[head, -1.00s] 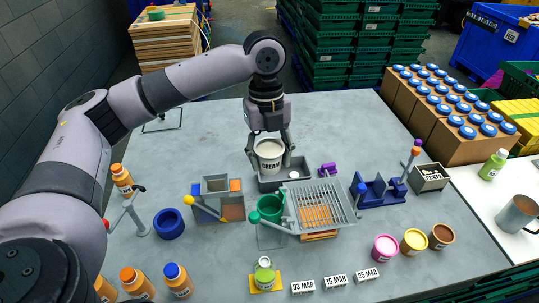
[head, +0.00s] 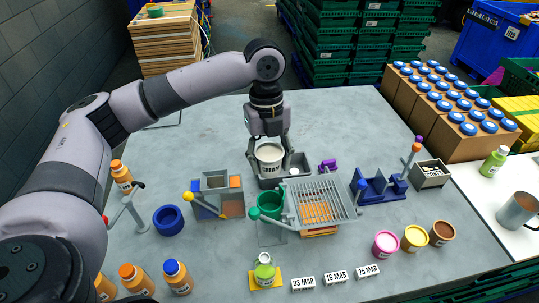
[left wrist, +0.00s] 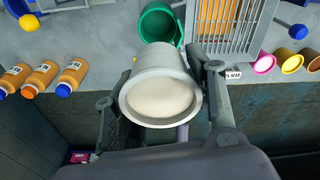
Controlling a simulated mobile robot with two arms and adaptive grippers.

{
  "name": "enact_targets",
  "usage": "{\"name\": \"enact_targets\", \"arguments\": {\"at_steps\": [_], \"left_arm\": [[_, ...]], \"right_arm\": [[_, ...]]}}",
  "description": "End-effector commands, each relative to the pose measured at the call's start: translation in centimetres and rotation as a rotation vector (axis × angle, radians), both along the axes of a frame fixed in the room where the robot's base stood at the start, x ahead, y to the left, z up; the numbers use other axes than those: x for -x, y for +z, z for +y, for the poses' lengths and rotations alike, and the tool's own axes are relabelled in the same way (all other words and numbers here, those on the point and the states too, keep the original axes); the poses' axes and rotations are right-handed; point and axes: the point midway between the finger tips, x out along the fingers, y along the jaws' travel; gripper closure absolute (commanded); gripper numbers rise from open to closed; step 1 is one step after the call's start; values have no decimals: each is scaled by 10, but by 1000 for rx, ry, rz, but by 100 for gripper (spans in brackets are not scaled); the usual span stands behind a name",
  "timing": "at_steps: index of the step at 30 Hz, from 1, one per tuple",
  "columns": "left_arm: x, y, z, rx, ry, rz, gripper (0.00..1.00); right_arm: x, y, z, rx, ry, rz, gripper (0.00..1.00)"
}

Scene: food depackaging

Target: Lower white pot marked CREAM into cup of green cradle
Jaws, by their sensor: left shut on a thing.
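The white pot marked CREAM (head: 270,159) is upright in my left gripper (head: 269,149), whose fingers are shut on its sides. The green cradle's round cup (head: 269,203) is in front of the pot, toward the near side of the table, and looks empty. The cup also shows beyond the pot in the left wrist view (left wrist: 158,22). My right gripper is not seen.
A grey wire grate (head: 322,200) stands right of the cup, and a grey box with a yellow-knobbed lever (head: 216,192) stands left. The table's back left is clear.

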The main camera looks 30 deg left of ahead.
Motion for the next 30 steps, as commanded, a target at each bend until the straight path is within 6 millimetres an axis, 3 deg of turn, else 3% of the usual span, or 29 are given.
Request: {"name": "enact_targets", "arguments": {"at_steps": [30], "left_arm": [[0,-52,0,1,-1,1,82]], "right_arm": [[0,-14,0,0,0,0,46]]}}
